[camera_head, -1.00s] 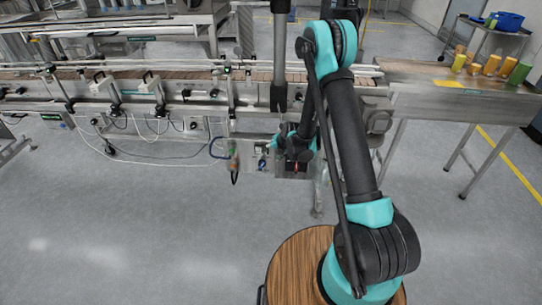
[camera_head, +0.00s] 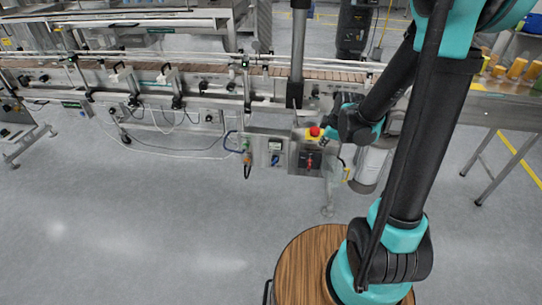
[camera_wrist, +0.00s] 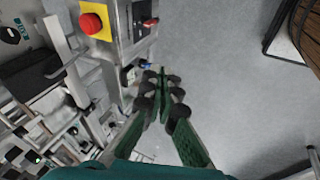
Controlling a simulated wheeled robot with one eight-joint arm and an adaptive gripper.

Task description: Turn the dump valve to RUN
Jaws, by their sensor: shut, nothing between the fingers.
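I cannot pick out the dump valve or its RUN mark for certain. A small blue knob (camera_head: 275,159) sits on a grey control box under the conveyor in the head view. A red-handled switch (camera_head: 310,161) is on the dark panel right of it; a red handle also shows in the wrist view (camera_wrist: 150,23). My gripper (camera_wrist: 161,78) is shut and empty in the wrist view, its green fingers pointing to the lower edge of the panel box. A small blue part (camera_wrist: 144,63) shows just left of the fingertips, partly hidden. I cannot tell whether they touch it.
A red mushroom button (camera_head: 315,132) on a yellow plate sits above the switch, and shows in the wrist view (camera_wrist: 92,23). The conveyor (camera_head: 215,68) runs behind. Hoses and cables hang left of the boxes. The grey floor (camera_head: 130,230) in front is clear.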

